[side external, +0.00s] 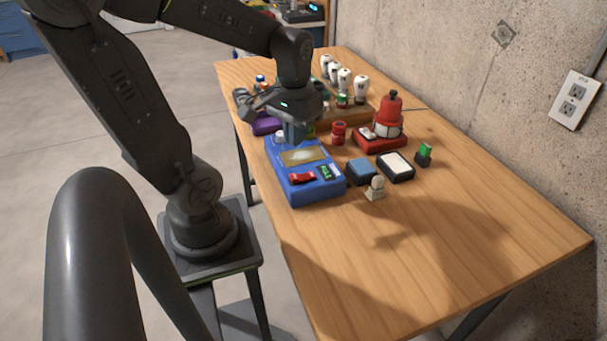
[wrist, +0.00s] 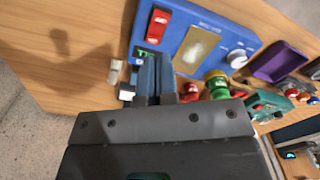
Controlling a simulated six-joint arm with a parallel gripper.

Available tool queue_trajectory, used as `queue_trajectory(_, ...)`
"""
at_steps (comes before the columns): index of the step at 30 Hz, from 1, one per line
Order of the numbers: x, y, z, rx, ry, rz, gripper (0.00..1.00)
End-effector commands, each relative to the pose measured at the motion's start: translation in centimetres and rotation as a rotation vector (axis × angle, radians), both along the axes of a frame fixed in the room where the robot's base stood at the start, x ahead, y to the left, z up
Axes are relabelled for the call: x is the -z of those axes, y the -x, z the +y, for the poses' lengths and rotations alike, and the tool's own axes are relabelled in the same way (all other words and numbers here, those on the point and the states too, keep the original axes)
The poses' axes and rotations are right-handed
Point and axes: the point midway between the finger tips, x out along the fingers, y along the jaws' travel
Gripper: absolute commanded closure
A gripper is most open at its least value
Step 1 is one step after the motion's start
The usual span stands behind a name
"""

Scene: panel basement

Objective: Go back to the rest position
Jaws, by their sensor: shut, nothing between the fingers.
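My gripper (side external: 293,133) hangs over the far end of the blue panel box (side external: 318,192) on the wooden table in the side external view. Its two blue-grey fingers are shut with nothing between them. In the wrist view the shut fingertips (wrist: 157,62) appear in front of the near edge of the blue box (wrist: 190,22). The box has a red rocker switch (side external: 301,177), a gold plate (side external: 303,157) and a small green display (side external: 324,172). A white knob (wrist: 237,59) shows on it in the wrist view. I cannot tell whether the fingers touch anything.
A red-and-white device (side external: 389,112), a red knob piece (side external: 338,133), a blue block (side external: 361,171), a white-topped black box (side external: 396,166) and a cream figure (side external: 375,188) stand nearby. White-topped handles (side external: 345,79) line the back; a purple tray (side external: 264,125) is left. The table's near right is clear.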

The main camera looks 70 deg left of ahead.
Motion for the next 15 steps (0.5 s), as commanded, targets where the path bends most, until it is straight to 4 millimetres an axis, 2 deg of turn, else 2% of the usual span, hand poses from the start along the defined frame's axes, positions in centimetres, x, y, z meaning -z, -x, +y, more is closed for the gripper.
queue_trajectory(15,-0.56,0.02,-0.02,0.0,0.0,0.0,1.0)
